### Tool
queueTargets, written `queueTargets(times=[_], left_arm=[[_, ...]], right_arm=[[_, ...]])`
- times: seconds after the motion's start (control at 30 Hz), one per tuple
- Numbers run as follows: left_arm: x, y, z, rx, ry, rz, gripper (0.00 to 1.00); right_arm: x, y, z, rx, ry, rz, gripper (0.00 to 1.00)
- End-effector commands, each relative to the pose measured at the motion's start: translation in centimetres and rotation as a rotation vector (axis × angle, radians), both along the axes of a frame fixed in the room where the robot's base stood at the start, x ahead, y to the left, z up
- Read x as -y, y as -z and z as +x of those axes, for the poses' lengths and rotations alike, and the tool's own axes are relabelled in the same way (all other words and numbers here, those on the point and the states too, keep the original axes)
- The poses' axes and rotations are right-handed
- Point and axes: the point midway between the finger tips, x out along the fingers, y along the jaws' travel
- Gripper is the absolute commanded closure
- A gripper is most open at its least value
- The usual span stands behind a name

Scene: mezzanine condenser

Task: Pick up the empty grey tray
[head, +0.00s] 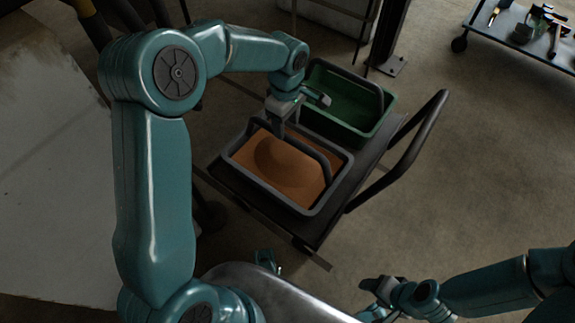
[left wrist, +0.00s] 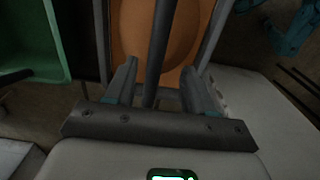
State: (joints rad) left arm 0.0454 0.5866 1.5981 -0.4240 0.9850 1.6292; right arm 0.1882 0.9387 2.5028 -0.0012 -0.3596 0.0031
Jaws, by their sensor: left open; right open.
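A grey-rimmed tray (head: 317,208) stands on a dark flat cart. It does not look empty: orange-brown material (head: 300,180) with a darker rounded patch fills its inside. A dark bar handle (head: 318,155) arches over it. My left gripper (head: 279,128) is above the tray's far side, pointing down at the handle. In the left wrist view, my open left fingers (left wrist: 152,88) stand on either side of the handle bar (left wrist: 160,50), with gaps visible. The orange-brown fill (left wrist: 127,35) shows beyond. My right gripper (head: 378,290) is open, low at the front right, away from the tray.
A green tray (head: 378,125) with its own dark handle stands behind the grey tray on the cart (head: 345,190). The cart's push bar (head: 415,150) rises at the right. A tool trolley (head: 520,40) is at the back right. The floor to the right is clear.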

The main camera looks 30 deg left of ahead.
Motion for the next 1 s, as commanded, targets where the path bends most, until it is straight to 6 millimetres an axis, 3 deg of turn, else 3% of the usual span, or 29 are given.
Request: queueTargets(times=[0.03, 0.27, 0.53, 0.8, 0.97, 1.0], left_arm=[[0.0, 1.0, 0.0, -0.001, 0.0, 0.0, 0.47], [-0.1, 2.5, 0.2, 0.0, 0.001, 0.0, 0.47], [-0.2, 6.7, 0.7, -0.001, 0.0, 0.0, 0.47], [-0.1, 7.0, 0.8, 0.002, 0.0, 0.0, 0.47], [-0.1, 7.0, 0.8, 0.001, 0.0, 0.0, 0.99], [-0.1, 7.0, 0.8, 0.001, 0.0, 0.0, 1.0]], right_arm=[[0.1, 0.5, 0.1, 0.002, 0.003, 0.0, 0.41], [0.2, 1.0, 0.2, 0.004, 0.008, -0.002, 0.41], [0.6, 3.2, 0.7, 0.012, 0.025, -0.005, 0.41], [0.7, 3.0, 0.7, 0.013, 0.027, -0.006, 0.41], [0.7, 3.1, 0.7, 0.013, 0.027, -0.005, 0.41], [0.7, 3.1, 0.7, 0.013, 0.026, -0.005, 0.41]])
